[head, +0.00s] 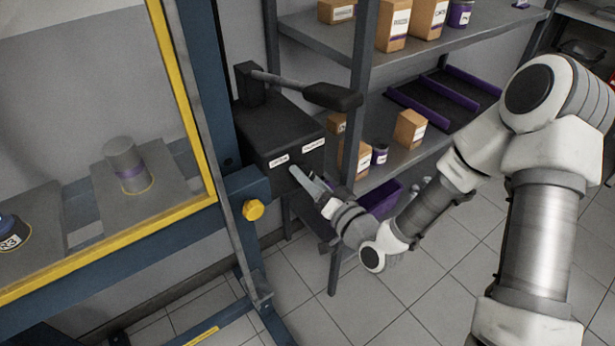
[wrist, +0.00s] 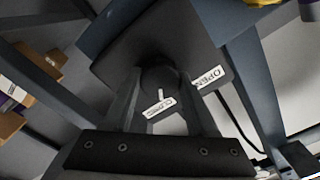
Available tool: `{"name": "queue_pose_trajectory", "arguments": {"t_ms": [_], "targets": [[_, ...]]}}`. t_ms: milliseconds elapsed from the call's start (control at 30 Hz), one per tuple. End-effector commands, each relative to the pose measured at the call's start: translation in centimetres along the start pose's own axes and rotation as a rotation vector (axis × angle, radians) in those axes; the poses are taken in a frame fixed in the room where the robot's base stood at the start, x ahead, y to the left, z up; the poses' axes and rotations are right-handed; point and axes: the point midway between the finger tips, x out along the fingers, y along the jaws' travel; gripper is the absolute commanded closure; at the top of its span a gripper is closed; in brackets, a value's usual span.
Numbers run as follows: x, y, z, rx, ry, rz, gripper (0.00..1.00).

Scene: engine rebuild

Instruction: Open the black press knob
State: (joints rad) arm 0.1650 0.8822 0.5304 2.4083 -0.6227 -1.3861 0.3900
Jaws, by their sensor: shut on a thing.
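The black press knob (wrist: 158,78) is on the face of a dark box (head: 268,128) at the side of the blue press. In the wrist view a white pointer mark on the knob points at the "CLOSED" label (wrist: 158,108). The "OPEN" label (wrist: 209,78) is to the right of it. My gripper (head: 303,178) reaches the box face from the lower right. In the wrist view its two fingers (wrist: 161,92) are on either side of the knob, shut on it. In the head view the knob is hidden by the fingers.
A lever with a black grip (head: 332,96) sticks out above the box. A yellow knob (head: 253,210) is on the blue press frame (head: 228,130), left of my gripper. Shelves (head: 395,165) with cardboard boxes stand close behind. The tiled floor (head: 390,300) below is clear.

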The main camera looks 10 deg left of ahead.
Motion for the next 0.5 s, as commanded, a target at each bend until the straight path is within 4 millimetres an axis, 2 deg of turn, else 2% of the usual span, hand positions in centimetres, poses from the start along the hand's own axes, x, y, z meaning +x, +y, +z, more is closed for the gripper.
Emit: {"name": "queue_pose_trajectory", "arguments": {"t_ms": [267,500], "targets": [[0.06,0.18,0.23,-0.123,0.001,-0.002,0.99],[0.05,0.24,0.39,-0.329,0.002,-0.003,0.99]]}}
